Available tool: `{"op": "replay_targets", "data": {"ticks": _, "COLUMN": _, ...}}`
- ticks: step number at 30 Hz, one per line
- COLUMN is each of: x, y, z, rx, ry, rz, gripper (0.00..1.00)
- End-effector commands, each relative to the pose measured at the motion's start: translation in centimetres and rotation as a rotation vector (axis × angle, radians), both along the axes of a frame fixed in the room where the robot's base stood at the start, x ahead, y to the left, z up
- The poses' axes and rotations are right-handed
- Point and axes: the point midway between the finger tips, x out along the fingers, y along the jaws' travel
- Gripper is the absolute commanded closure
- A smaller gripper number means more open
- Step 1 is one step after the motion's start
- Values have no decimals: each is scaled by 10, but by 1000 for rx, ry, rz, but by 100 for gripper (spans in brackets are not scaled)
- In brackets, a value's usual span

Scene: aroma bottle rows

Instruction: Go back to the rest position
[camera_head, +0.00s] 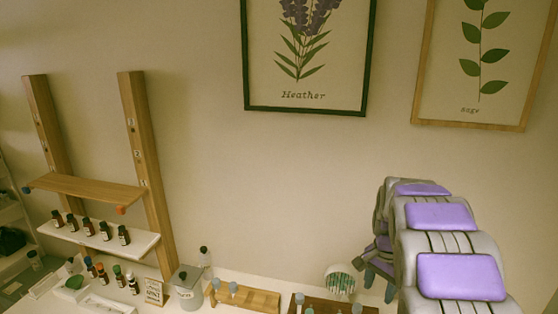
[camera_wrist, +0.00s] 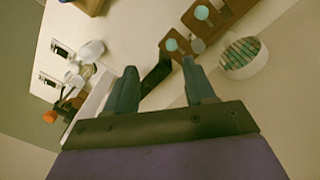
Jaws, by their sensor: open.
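My gripper (camera_wrist: 160,66) is open in the wrist view, with its two dark fingers apart and nothing held between them. It is above the table, near a wooden rack (camera_wrist: 222,22) with pale-topped items and a round white container (camera_wrist: 246,57) with a striped top. In the head view my gripper (camera_head: 379,284) is at the lower right, partly hidden by my purple-padded arm. The round container (camera_head: 341,278) stands just left of it there.
A wooden stand with two posts (camera_head: 148,170) holds a wood shelf (camera_head: 90,190) and a white shelf with several small bottles (camera_head: 88,228). A grey canister (camera_head: 187,288) and a light wooden rack (camera_head: 246,298) stand on the table. The wall above is free apart from framed pictures (camera_head: 304,108).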

Motion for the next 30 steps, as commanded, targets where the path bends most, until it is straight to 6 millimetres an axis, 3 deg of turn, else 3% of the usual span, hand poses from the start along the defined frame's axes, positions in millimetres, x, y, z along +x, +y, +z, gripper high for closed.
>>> {"op": "replay_targets", "data": {"ticks": 6, "x": -67, "y": 39, "z": 7, "rx": 4, "ry": 25, "rz": 177, "gripper": 46}}
{"op": "replay_targets", "data": {"ticks": 14, "x": -153, "y": 79, "z": 2, "rx": 25, "ry": 58, "rz": 399, "gripper": 46}}
{"op": "replay_targets", "data": {"ticks": 24, "x": -272, "y": 119, "z": -28, "rx": 63, "ry": 96, "rz": 716, "gripper": 46}}
{"op": "replay_targets", "data": {"ticks": 30, "x": -329, "y": 132, "z": -51, "rx": 83, "ry": 114, "rz": 881, "gripper": 46}}
